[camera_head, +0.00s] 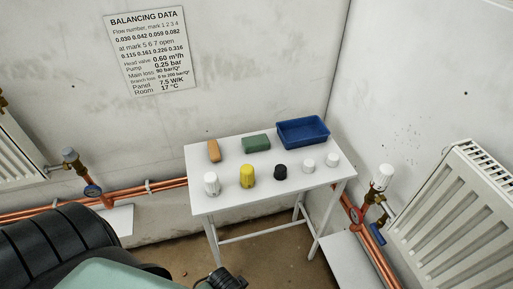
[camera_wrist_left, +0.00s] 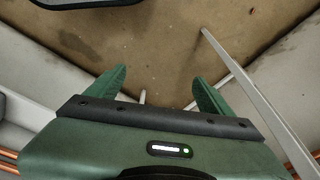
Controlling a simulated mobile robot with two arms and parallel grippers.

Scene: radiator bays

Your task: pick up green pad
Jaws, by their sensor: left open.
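The green pad (camera_head: 256,144) lies flat near the back of a small white table (camera_head: 205,154) in the head view. It is between an orange-brown block and a blue tray. My left gripper (camera_wrist_left: 158,76) shows in the left wrist view with its two green fingers spread and nothing between them. It points toward the brown floor, and the pad is not in that view. In the head view part of my left arm fills the lower left, well short of the pad. My right gripper is not in view.
The orange-brown block (camera_head: 214,151) and blue tray (camera_head: 303,132) flank the pad. A white cap (camera_head: 211,184), yellow cap (camera_head: 247,176), black knob (camera_head: 280,172) and two smaller white caps (camera_head: 308,166) line the front. Copper pipes and a radiator (camera_head: 455,215) stand at right.

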